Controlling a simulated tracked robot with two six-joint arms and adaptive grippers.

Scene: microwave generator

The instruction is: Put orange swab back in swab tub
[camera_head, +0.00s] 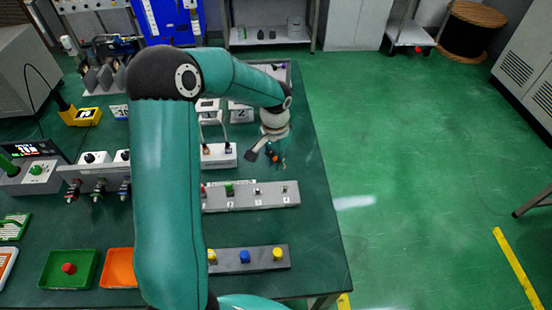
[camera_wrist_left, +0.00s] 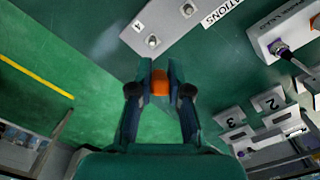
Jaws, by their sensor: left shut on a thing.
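My left gripper (camera_head: 279,160) hangs over the right part of the green table, behind the grey strip with several small posts. In the left wrist view its two fingertips (camera_wrist_left: 160,80) are shut on a small orange thing, the orange swab (camera_wrist_left: 160,86). Only the orange part of the swab shows between the fingers; the rest is hidden. In the head view the swab is a tiny orange spot (camera_head: 275,157). I cannot make out which thing is the swab tub. My right gripper is not in view.
The grey strip with small posts (camera_head: 270,196) lies in front of the gripper; its numbered end (camera_wrist_left: 166,22) shows in the wrist view. White numbered boxes (camera_head: 239,113) stand behind. A green tray (camera_head: 50,268) and an orange tray (camera_head: 118,282) are front left. The table's right edge is close.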

